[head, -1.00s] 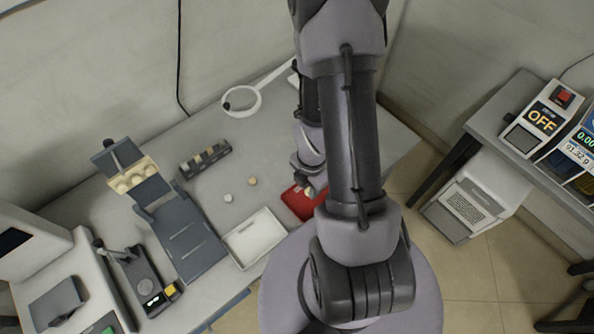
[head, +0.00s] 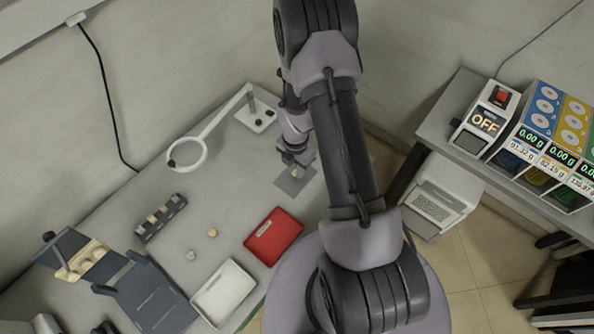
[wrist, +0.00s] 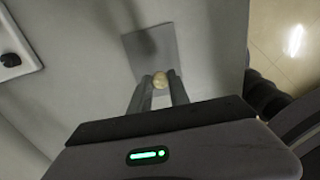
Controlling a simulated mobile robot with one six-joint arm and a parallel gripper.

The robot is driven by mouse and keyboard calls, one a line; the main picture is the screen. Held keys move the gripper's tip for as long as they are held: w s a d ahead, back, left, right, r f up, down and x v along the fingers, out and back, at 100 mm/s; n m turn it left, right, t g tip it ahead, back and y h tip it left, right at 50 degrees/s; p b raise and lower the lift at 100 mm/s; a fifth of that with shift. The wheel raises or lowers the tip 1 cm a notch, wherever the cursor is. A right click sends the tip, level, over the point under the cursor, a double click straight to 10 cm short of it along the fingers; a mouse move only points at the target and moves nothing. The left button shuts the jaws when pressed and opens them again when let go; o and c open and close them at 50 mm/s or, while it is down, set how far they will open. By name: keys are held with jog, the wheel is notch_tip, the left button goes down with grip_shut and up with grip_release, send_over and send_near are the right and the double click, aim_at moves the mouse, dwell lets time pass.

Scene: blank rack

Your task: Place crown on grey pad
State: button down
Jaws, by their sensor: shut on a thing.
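The crown (wrist: 160,80) is a small, round, pale gold piece between my fingertips in the wrist view. My gripper (wrist: 160,92) is shut on it. The grey pad (wrist: 150,50) is a flat square; in the wrist view the crown overlaps its lower part. A dark shadow lies on the pad. In the head view the pad (head: 293,185) lies on the table under my gripper (head: 297,171). The crown's height over the pad is hard to tell, and I cannot make out the crown in the head view.
A red tray (head: 262,241) and a white tray (head: 225,292) lie nearer the front. Two small round pieces (head: 212,232) (head: 191,255) sit left of them. A dark rack (head: 160,218), a ring magnifier (head: 188,153) and a pale stand (head: 256,121) are farther off. Table around the pad is clear.

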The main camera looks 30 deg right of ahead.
jog(key=shift+w+d+f, duration=0.15)
jog(key=shift+w+d, duration=0.05)
jog(key=shift+w, duration=0.2)
jog(key=shift+f+b, duration=0.55)
jog(key=shift+f, duration=1.2)
jog(key=c, duration=1.2)
grip_release()
jog(key=shift+c, duration=0.2)
